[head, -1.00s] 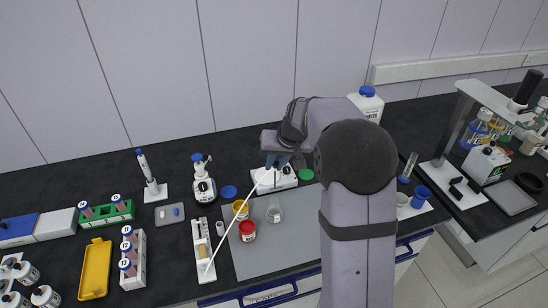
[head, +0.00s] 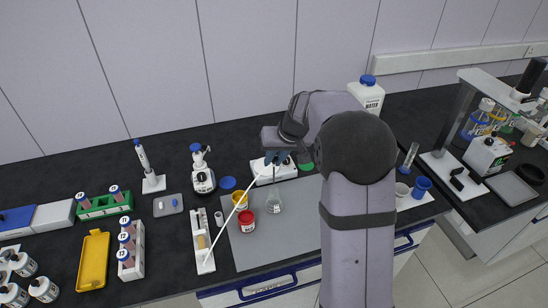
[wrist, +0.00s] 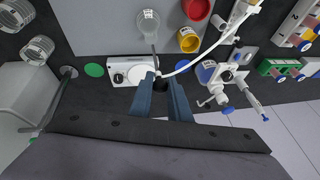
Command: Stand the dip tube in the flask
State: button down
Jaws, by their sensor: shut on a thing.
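The dip tube (head: 234,213) is a long thin white tube. My gripper (head: 273,160) is shut on its upper end, near the back of the bench. The tube slants down and left from the jaws, over the grey mat toward the white rack, and is not upright. The clear flask (head: 274,204) stands on the mat in front of my gripper, to the right of the tube. In the wrist view, the tube (wrist: 190,66) leaves the jaws (wrist: 159,84) and curves up and right, while the flask (wrist: 149,22) lies beyond the fingertips. The tube looks outside the flask.
A yellow cup (head: 240,199) and a red-capped jar (head: 246,221) stand just left of the flask. A white device (head: 262,171) sits behind it. The white rack (head: 203,250) lies at the mat's left edge. The mat's front right (head: 290,240) is clear.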

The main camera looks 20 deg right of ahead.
aim_at(274, 167)
jog(key=shift+f+b, duration=3.85)
jog(key=shift+f, duration=1.2)
jog(key=shift+s+f, duration=0.15)
jog(key=shift+f, duration=0.15)
jog(key=c, duration=1.2)
grip_release()
jog(key=shift+s+a+f, duration=0.1)
jog(key=shift+s, duration=0.1)
jog(key=shift+w+r+p, duration=0.15)
jog(key=shift+r+p, duration=0.4)
jog(key=shift+r, duration=0.25)
jog(key=shift+w+r+p, duration=0.15)
jog(key=shift+r+p, duration=0.35)
jog(key=shift+r, duration=0.25)
jog(key=shift+r+p, duration=1.5)
jog(key=shift+r, duration=0.7)
